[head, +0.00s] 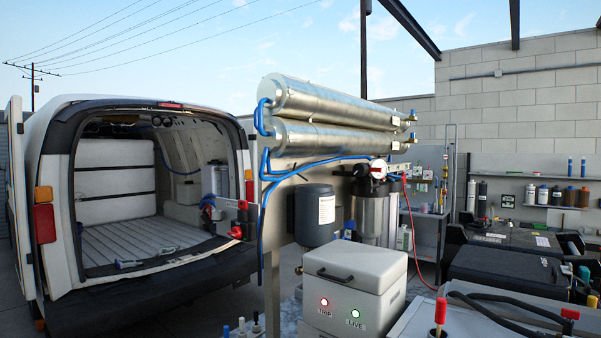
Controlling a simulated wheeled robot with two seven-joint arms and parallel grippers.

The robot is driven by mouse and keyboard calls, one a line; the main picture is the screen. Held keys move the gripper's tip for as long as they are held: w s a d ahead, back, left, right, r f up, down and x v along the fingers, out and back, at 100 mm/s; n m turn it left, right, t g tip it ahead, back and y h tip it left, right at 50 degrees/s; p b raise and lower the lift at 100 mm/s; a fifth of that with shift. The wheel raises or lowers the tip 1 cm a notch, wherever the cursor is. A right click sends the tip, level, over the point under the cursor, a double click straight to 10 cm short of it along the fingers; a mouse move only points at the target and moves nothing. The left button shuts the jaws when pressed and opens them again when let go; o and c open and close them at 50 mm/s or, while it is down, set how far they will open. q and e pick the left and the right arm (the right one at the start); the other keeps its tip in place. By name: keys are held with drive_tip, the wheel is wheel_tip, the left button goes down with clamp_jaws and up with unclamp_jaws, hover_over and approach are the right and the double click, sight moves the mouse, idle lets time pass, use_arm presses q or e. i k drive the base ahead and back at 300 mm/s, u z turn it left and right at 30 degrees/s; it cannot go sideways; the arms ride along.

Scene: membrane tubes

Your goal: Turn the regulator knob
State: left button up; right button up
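No part is plainly marked as the regulator knob in the head view. A round gauge (378,169) with a pale face sits on top of a steel canister (372,214) under the membrane tubes (336,103), with a red line running from its right side. A small red knob (236,232) shows on a fitting at the van's right rear edge. I cannot tell which of these parts, if either, is the regulator. Neither of my grippers is in view.
A pale lidded box (355,283) with TRIP and LIVE lights stands in front. The open van (140,200) is at left. A dark cylinder (314,214) hangs beside the canister. Dark cases (508,270) and a red-handled tool (440,312) crowd the right.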

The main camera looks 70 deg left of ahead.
sight(361, 170)
drive_tip(key=u, duration=2.15)
